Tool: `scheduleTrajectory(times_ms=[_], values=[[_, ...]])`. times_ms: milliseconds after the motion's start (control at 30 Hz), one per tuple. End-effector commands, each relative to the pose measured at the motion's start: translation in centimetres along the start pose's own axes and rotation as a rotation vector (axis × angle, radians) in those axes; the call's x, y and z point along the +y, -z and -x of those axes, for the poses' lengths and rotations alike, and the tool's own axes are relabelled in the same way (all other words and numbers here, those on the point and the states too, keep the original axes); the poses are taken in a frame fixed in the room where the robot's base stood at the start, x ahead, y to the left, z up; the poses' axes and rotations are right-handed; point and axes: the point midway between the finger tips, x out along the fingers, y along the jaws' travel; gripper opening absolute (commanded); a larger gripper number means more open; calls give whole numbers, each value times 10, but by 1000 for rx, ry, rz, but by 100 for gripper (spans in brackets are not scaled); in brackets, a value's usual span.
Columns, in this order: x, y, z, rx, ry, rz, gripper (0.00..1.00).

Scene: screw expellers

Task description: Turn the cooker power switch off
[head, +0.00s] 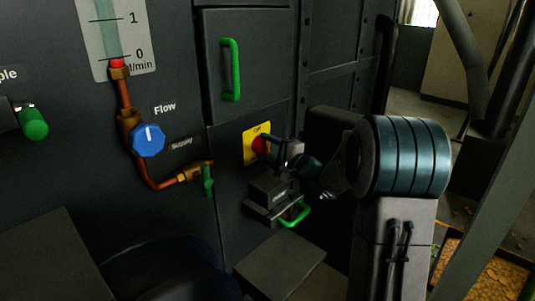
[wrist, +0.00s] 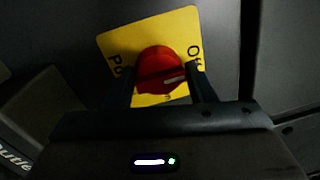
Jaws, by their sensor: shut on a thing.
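The cooker power switch is a red round knob (wrist: 155,62) on a yellow plate (wrist: 178,22) in the wrist view. The plate carries partly hidden lettering, with "Of" at its right edge. A white mark on the knob lies at its lower right. My gripper (wrist: 164,84) has one finger on each side of the knob and is shut on it. In the head view the red knob (head: 259,144) and yellow plate (head: 248,155) are on the dark cabinet front, and my gripper (head: 269,147) reaches them from the right, hiding part of the knob.
A green handle (head: 231,69) is on the panel above the switch, and another green handle (head: 294,216) is below my wrist. A blue flow knob (head: 148,140) and copper pipe (head: 147,178) with a green valve lever (head: 208,180) are to the left.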

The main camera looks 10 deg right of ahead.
Motion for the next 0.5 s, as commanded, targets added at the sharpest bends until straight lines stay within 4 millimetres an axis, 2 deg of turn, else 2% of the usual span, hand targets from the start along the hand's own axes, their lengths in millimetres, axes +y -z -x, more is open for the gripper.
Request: scheduleTrajectory(times_ms=[33, 367, 400, 467, 500], values=[[8, -1, 1, -2, -13, -3, 27], [7, -1, 0, -2, -13, -1, 27], [7, -1, 0, -2, -13, -1, 55], [7, -1, 1, -1, -12, -1, 69], [6, 0, 1, -1, -10, -1, 69]])
